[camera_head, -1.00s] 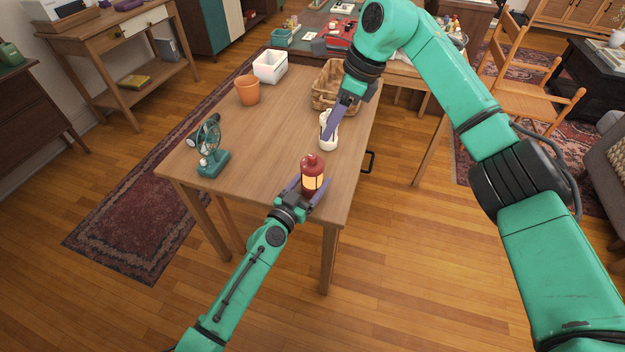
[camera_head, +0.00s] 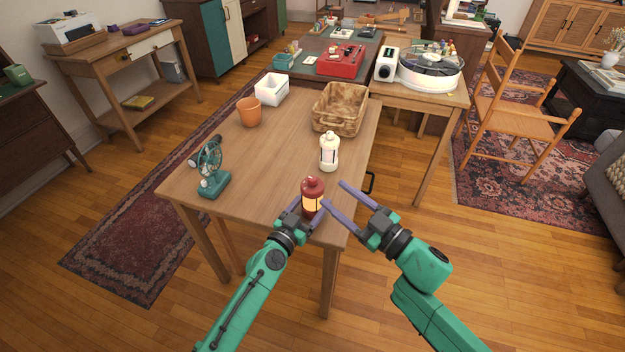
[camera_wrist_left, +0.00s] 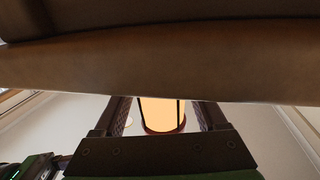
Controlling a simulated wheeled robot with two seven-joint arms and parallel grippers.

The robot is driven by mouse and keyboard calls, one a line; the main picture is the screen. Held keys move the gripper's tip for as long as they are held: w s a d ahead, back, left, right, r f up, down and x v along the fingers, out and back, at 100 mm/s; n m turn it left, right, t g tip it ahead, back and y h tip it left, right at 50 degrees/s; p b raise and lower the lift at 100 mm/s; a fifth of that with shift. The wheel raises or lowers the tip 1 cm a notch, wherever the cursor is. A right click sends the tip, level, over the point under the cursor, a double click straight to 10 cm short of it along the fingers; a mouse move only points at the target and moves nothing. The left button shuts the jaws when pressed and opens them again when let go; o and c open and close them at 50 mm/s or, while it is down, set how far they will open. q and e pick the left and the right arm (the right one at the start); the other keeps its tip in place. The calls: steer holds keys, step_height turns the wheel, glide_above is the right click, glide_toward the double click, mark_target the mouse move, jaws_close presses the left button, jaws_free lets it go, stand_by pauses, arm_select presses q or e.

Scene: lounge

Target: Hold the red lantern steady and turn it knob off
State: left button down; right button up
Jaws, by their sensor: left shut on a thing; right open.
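The red lantern (camera_head: 313,186) stands upright near the front edge of the wooden table (camera_head: 262,165), its panel glowing warm yellow. My left gripper (camera_head: 308,210) is shut on the lantern low on its body. In the left wrist view the lantern's glowing panel (camera_wrist_left: 160,114) shows between the two fingers. My right gripper (camera_head: 334,196) is open and empty, just right of the lantern at the table's front right corner, its fingers pointing toward the upper left. The knob is too small to make out.
The table's middle is clear.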

mark_target(316, 183)
steer(key=w+a+f+m, duration=0.1)
steer(key=w+a, duration=0.1)
steer(key=w+a+m+h, duration=0.1)
steer(key=w+a, duration=0.1)
steer(key=w, duration=0.1)
steer(key=w+a+f+m, duration=0.1)
steer(key=w+a+m, duration=0.1)
steer(key=w, duration=0.1)
steer(key=shift+w+f+h, duration=0.1)
steer(key=shift+f+h, duration=0.25)
steer(key=shift+h, duration=0.05)
jaws_close()
